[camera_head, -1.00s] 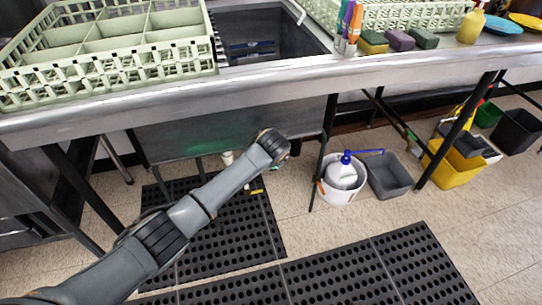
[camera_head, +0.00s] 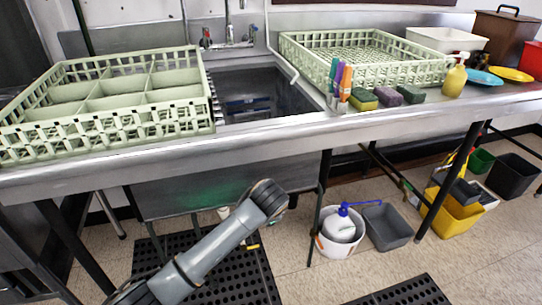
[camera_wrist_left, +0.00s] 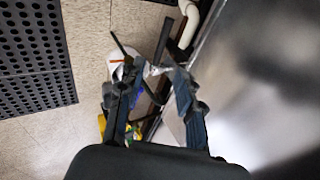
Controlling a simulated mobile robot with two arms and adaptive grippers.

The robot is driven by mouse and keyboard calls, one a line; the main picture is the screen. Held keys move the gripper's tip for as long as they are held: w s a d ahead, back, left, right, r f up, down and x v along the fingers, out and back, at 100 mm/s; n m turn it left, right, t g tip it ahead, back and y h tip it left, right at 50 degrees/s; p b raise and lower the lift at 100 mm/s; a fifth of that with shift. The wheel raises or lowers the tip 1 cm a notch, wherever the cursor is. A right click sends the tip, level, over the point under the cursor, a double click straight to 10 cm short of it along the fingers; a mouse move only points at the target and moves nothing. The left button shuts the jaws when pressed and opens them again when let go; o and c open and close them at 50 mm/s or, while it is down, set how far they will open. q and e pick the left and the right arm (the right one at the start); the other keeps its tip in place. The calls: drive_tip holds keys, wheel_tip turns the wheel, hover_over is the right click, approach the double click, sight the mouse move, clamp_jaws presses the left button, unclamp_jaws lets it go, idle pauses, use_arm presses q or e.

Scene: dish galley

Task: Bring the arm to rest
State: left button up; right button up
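My left arm (camera_head: 205,255) reaches in from the bottom left in the head view and ends at a rounded grey joint in front of the sink bench, below its front edge. The gripper itself cannot be made out there. In the left wrist view my left gripper (camera_wrist_left: 153,78) shows two dark fingers standing apart, with nothing held between them. A shiny metal surface (camera_wrist_left: 250,80) fills the right of that view, close beside the fingers. My right arm and gripper are not in view.
The steel bench (camera_head: 250,147) carries green racks (camera_head: 105,130), (camera_head: 290,45), markers (camera_head: 341,85), sponges (camera_head: 388,96) and a soap bottle (camera_head: 454,80). Below stand a white bucket (camera_head: 330,247), a grey bin (camera_head: 388,228) and a yellow bucket (camera_head: 457,217). Black mats (camera_head: 240,280) lie on the floor.

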use_arm(q)
drive_tip(key=s+a+f+n+g+h, duration=0.1)
drive_tip(key=s+a+f+n, duration=0.2)
drive_tip(key=s+f, duration=0.6)
drive_tip(key=s+a+f+n+g+h, duration=0.1)
drive_tip(key=s+a+f+n+g, duration=0.2)
drive_tip(key=s+f, duration=0.55)
drive_tip(key=s+a+f+n+p, duration=0.2)
drive_tip(key=s+a+f+p, duration=0.2)
drive_tip(key=s, duration=0.8)
drive_tip(key=s+a+f+n+g+y+p, duration=0.1)
drive_tip(key=s+a+f+p, duration=0.4)
drive_tip(key=s, duration=0.8)
drive_tip(key=s+a+f+n+p, duration=0.3)
drive_tip(key=s+p, duration=0.6)
drive_tip(key=s, duration=0.4)
drive_tip(key=a+f, duration=0.1)
drive_tip(key=a, duration=0.1)
drive_tip(key=shift+a+f+n+g, duration=0.25)
drive_tip(key=shift+a+n+g, duration=0.05)
drive_tip(key=shift+a+g, duration=0.1)
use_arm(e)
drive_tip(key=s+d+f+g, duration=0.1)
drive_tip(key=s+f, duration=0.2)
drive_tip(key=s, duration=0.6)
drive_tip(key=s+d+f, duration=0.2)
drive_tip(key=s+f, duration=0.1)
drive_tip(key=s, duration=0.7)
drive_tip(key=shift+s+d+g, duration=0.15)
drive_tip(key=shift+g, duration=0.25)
